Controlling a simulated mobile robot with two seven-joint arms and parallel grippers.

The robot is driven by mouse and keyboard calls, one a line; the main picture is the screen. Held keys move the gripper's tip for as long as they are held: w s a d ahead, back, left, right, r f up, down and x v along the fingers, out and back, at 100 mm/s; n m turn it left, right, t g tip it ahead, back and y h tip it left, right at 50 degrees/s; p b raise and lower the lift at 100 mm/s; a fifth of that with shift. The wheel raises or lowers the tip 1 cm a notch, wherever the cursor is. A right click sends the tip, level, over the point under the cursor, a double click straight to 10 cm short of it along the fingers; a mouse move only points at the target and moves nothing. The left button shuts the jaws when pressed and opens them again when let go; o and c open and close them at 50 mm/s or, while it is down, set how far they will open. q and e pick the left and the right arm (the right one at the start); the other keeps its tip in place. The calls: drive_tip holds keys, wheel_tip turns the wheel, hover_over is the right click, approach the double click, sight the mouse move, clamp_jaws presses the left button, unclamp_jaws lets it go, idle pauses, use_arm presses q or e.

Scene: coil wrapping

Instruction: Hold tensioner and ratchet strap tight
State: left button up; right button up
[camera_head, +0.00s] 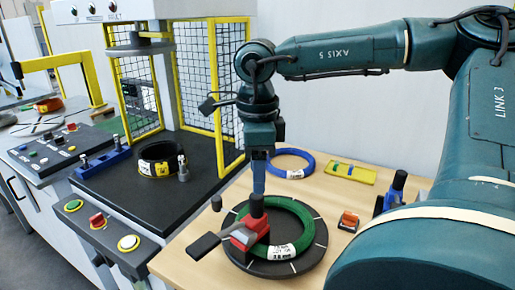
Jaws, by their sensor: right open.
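A red tensioner (243,236) with a black lever stretched to the lower left sits at the left side of the green coil (302,218). The coil lies flat on a black round turntable (315,260) with white marks. My right gripper (259,187) points down directly above the tensioner's upright black knob (257,205). Its fingers overlap in this view; it is open, and whether it touches the knob cannot be told. I cannot make out a separate ratchet strap. My left gripper is out of view.
A blue coil (307,162), a yellow tray (351,174), a small orange-red device (348,221) and a blue-black tool (396,186) stand on the wooden table (187,240). A caged press with a black coil (149,168) stands left. My right arm covers the right side.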

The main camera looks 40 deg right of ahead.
sight(258, 202)
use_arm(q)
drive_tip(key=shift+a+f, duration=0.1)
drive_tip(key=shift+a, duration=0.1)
use_arm(e)
wheel_tip(258, 202, down, 7)
drive_tip(key=shift+f, duration=0.2)
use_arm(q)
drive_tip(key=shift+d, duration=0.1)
use_arm(e)
clamp_jaws()
idle(0.4)
idle(1.0)
idle(0.5)
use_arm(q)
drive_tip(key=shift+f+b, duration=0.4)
use_arm(e)
drive_tip(key=shift+s+f, duration=0.1)
drive_tip(key=shift+f, duration=0.1)
idle(0.4)
